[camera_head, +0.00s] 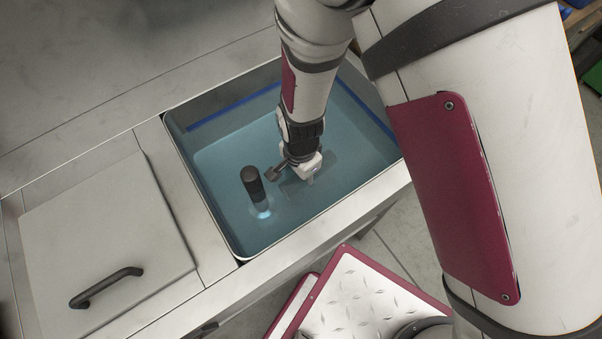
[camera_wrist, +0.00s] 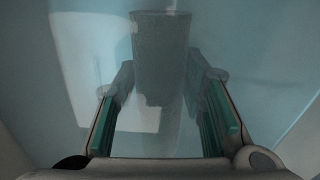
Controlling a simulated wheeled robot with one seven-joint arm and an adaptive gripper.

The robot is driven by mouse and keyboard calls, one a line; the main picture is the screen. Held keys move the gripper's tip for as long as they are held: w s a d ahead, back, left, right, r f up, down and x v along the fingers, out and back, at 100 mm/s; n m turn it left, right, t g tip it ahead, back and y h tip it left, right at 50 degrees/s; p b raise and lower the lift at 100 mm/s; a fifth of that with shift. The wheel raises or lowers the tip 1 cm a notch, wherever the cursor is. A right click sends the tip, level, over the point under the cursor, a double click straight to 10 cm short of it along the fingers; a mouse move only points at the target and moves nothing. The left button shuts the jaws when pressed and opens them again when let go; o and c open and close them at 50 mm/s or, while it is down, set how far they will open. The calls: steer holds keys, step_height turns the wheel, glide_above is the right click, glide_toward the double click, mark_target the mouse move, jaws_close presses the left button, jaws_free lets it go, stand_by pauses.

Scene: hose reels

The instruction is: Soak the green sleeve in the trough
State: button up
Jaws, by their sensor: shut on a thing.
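The trough (camera_head: 215,225) is a rectangular metal basin holding bluish water, with a dark blue line along its inner wall. My gripper (camera_head: 298,180) reaches down inside it, its fingers low and blurred at the water. In the wrist view my gripper (camera_wrist: 160,85) has two fingers with green-edged inner sides. Between their tips is a dull grey-green, tapered cylinder (camera_wrist: 160,45), which I take to be the green sleeve. Its colour is washed out by the bluish haze, and its contact with the fingertips is unclear. The sleeve cannot be made out in the head view.
A black cylinder (camera_head: 253,183) stands in the trough just left of my gripper, with a pale glow at its base. A flat metal lid (camera_head: 110,235) with a black handle (camera_head: 105,287) lies left of the trough. The counter behind is bare.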

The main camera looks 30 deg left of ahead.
steer(key=shift+s, duration=0.15)
stand_by(0.4)
steer(key=shift+s+a+p, duration=0.15)
steer(key=shift+s+p, duration=0.1)
steer(key=shift+p, duration=0.1)
steer(key=shift+w, duration=0.2)
steer(key=shift+w, duration=0.2)
steer(key=shift+s, duration=0.1)
stand_by(0.4)
steer(key=shift+s+p, duration=0.3)
steer(key=shift+p, duration=0.1)
steer(key=shift+w, duration=0.4)
steer(key=shift+s, duration=0.2)
stand_by(0.4)
